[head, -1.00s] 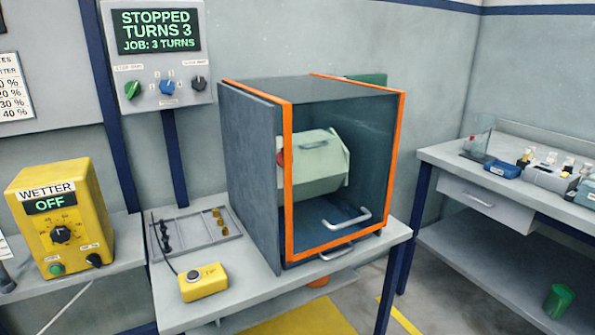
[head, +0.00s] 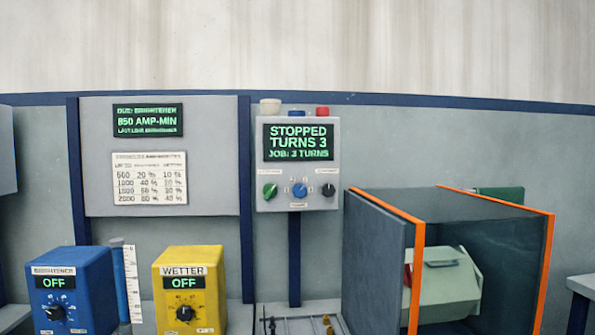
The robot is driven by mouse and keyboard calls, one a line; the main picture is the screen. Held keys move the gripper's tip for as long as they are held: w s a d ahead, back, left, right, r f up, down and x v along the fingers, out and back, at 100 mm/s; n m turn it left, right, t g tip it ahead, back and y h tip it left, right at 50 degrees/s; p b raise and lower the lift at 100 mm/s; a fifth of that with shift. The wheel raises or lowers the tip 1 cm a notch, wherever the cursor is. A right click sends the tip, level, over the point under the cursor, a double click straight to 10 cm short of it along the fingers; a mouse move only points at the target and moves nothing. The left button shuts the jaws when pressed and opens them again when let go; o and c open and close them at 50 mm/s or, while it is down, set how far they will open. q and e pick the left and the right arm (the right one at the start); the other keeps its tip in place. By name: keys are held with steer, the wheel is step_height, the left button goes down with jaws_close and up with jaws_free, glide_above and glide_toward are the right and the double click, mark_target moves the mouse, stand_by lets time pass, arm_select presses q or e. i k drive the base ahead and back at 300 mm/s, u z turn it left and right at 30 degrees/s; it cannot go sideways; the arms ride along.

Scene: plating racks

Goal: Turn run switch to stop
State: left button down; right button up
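The control box (head: 297,164) is on a dark blue post against the wall. Its display (head: 298,142) reads STOPPED, TURNS 3, JOB: 3 TURNS. Below are a green knob (head: 270,190) at the left, a blue knob (head: 299,190) in the middle and a black knob (head: 328,190) at the right. The labels by the knobs are too small to read, so I cannot tell by name which is the run switch. Neither of my grippers is in view.
An orange-edged enclosure (head: 417,270) holding a pale green barrel (head: 445,280) stands at the right. A yellow WETTER box (head: 190,290) and a blue BRIGHTENER box (head: 72,290) stand at the left, both reading OFF. A wall panel (head: 210,150) carries a chart (head: 150,178).

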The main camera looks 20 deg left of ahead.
mark_target(270, 191)
steer(key=k, duration=0.6)
steer(key=u, duration=0.55)
steer(key=i, duration=1.05)
steer(key=z, duration=0.55)
